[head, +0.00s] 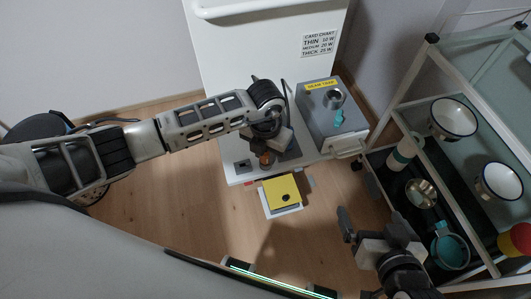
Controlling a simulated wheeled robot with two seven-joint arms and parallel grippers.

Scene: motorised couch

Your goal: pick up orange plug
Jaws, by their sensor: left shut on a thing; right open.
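The orange plug (266,160) shows as a small orange-brown piece at the fingertips of my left gripper (267,153), above the white shelf near its front edge. My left gripper is shut on it, and the gripper and wrist cover much of it. I cannot tell whether the plug touches the shelf. My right gripper (347,225) is open and empty at the lower right, in front of the cart.
A yellow panel (282,190) sits below the shelf edge. A cart (406,85) with bowls (453,118) and cups stands at right.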

